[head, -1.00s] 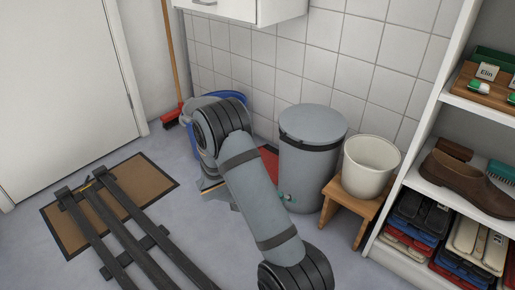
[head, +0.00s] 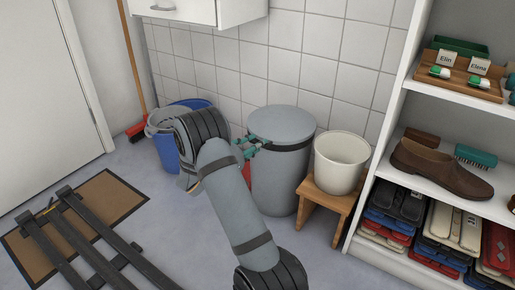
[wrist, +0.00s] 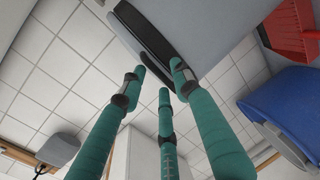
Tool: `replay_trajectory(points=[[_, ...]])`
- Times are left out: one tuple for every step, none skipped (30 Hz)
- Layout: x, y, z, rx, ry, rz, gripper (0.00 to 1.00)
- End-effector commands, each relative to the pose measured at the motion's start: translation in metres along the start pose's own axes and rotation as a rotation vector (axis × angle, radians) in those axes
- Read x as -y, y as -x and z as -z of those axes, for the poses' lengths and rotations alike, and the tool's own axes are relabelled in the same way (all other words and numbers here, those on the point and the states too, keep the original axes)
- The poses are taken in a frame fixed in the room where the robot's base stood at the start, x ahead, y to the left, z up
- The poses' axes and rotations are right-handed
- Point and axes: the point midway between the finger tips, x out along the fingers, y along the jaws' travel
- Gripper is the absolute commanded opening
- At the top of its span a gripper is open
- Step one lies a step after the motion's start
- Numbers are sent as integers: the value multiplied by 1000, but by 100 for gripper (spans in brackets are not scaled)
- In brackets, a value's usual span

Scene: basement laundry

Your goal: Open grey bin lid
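The grey bin (head: 277,182) stands on the floor against the tiled wall, with a dark band around its top. Its flat round grey lid (head: 282,122) lies closed on it. My gripper (head: 252,147) has teal fingers and is at the bin's upper left side, level with the dark band, just under the lid. I cannot tell whether a fingertip touches the bin.
A cream bucket (head: 341,161) stands on a wooden stool (head: 326,206) right of the bin. A blue bucket (head: 166,150) and a broom are at the left. A white shelf (head: 392,150) with shoes stands at the right, and a white cupboard (head: 214,10) hangs above.

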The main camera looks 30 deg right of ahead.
Motion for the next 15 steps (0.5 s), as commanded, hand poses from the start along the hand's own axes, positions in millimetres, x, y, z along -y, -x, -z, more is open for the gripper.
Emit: replay_trajectory(points=[[3,-7,0,0,-1,0,31],[2,-10,1,0,-1,0,31],[2,-13,0,0,0,0,31],[2,-15,0,0,1,0,31],[1,-17,0,0,1,1,31],[1,-18,0,0,1,1,31],[1,-19,0,-1,1,1,31],[0,-20,0,-1,2,1,31],[0,-20,0,-1,2,1,31],[0,-20,0,-1,2,1,31],[0,-20,0,-1,2,1,31],[0,-20,0,-1,2,1,31],[0,-20,0,-1,2,1,31],[0,-20,0,-1,2,1,31],[0,-20,0,-1,2,1,30]])
